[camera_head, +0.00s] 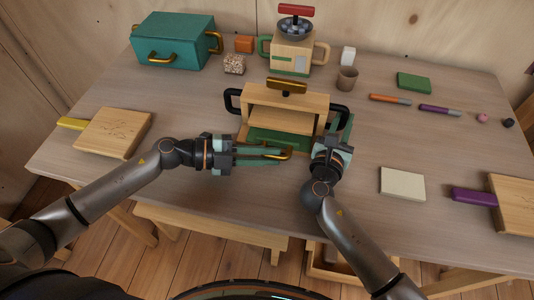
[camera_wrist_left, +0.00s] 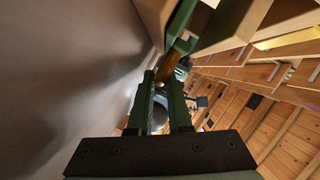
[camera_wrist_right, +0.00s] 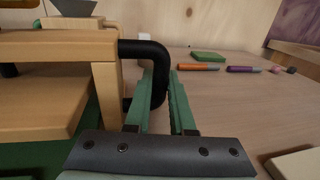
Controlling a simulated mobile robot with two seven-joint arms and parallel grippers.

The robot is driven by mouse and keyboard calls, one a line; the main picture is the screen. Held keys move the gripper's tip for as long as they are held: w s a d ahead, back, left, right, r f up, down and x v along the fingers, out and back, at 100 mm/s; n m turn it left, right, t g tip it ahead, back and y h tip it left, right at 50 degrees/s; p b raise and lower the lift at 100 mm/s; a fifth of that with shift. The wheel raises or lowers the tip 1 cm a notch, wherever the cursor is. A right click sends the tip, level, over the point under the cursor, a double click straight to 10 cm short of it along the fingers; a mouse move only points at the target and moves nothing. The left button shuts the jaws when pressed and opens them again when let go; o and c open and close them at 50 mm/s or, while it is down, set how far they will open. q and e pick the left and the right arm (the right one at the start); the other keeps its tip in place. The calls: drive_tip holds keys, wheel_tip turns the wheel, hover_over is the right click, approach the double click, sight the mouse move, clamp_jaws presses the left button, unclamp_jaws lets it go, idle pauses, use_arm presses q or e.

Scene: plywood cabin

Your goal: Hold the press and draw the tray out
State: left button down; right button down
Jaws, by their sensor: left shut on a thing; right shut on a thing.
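The press (camera_head: 288,101) is a wooden frame with black side handles and a brass top handle, upright at the table's middle. A green tray (camera_head: 280,137) shows in its lower opening, with a brass handle (camera_head: 288,155) at its front. My left gripper (camera_head: 276,153) is shut on that brass handle, which shows between its fingers in the left wrist view (camera_wrist_left: 170,66). My right gripper (camera_head: 341,126) is shut on the press's right black handle (camera_wrist_right: 157,58), clear in the right wrist view. The tray's rear part is hidden inside the press.
Behind stand a teal box (camera_head: 178,43), a wooden machine with a red handle (camera_head: 291,53) and a brown cup (camera_head: 347,79). Boards lie at left (camera_head: 113,132) and far right (camera_head: 514,204). A cream block (camera_head: 402,183) lies right of my right gripper.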

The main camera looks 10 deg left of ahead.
sight(254, 212)
idle(0.8)
use_arm(q)
drive_tip(key=s, duration=1.2)
drive_tip(key=shift+s, duration=0.15)
use_arm(e)
drive_tip(key=shift+d, duration=0.1)
use_arm(q)
drive_tip(key=c, duration=1.1)
unclamp_jaws()
drive_tip(key=v, duration=0.9)
drive_tip(key=shift+v, duration=1.5)
